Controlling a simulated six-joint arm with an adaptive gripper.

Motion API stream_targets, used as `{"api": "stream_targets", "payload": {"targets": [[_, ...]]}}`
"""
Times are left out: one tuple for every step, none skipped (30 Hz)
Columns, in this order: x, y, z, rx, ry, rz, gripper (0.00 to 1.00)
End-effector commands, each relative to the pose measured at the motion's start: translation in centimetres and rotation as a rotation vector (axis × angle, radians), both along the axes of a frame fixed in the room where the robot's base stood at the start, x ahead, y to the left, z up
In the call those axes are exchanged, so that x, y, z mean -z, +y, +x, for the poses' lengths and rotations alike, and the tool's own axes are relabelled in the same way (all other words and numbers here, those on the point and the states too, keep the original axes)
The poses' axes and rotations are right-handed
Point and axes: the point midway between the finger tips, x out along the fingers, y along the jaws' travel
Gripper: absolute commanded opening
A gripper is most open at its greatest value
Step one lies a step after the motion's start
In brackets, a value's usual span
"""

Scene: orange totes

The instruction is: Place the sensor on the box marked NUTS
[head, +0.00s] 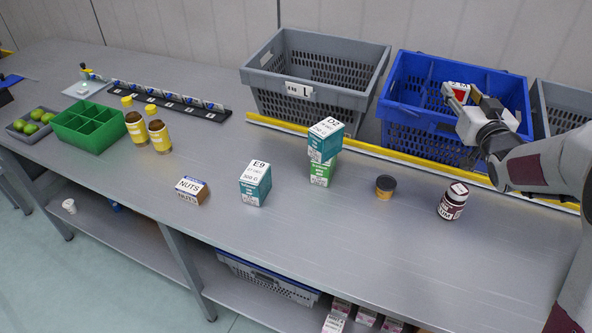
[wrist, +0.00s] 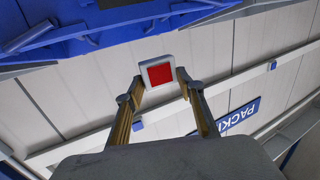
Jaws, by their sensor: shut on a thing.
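The sensor (head: 457,87) is a small white block with a red square face. It also shows in the wrist view (wrist: 158,73), between my fingertips. My gripper (head: 463,94) is shut on it and holds it up in front of or over the blue crate; the exact depth is hard to tell. The box marked NUTS (head: 192,191) is a small brown and white box on the table, left of centre toward the front edge. Its labelled top looks bare. My gripper is far to its right and higher.
An E9 box (head: 255,183), a D2 box (head: 325,140) on a green box (head: 321,171), a can (head: 385,187) and a jar (head: 453,202) stand between gripper and NUTS.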

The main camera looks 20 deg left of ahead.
Motion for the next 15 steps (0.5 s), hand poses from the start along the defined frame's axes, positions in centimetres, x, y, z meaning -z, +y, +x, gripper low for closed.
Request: {"api": "stream_targets", "payload": {"targets": [[0.0, 1.5, 0.0, -0.006, 0.000, 0.002, 0.16], [-0.1, 2.3, 0.1, -0.008, -0.001, 0.001, 0.16], [-0.1, 3.2, 0.1, -0.009, 0.000, 0.002, 0.16], [-0.1, 4.0, 0.1, -0.009, -0.001, 0.001, 0.16], [-0.1, 4.7, 0.2, -0.011, -0.001, 0.001, 0.16], [-0.1, 5.7, 0.1, -0.012, -0.001, 0.001, 0.16], [-0.1, 6.4, 0.1, -0.013, 0.000, 0.002, 0.16], [0.0, 7.2, 0.1, -0.015, 0.000, 0.001, 0.16], [0.0, 8.1, 0.1, -0.016, 0.001, 0.000, 0.16], [0.0, 8.9, 0.0, -0.017, 0.001, 0.002, 0.16], [0.0, 9.7, -0.1, -0.019, 0.000, 0.001, 0.16], [0.0, 10.7, -0.2, -0.021, -0.001, 0.001, 0.16], [0.0, 11.4, -0.2, -0.021, -0.001, 0.001, 0.16], [0.0, 12.2, -0.4, -0.024, 0.000, 0.002, 0.16], [0.1, 13.2, -0.5, -0.026, -0.001, 0.001, 0.16]]}}
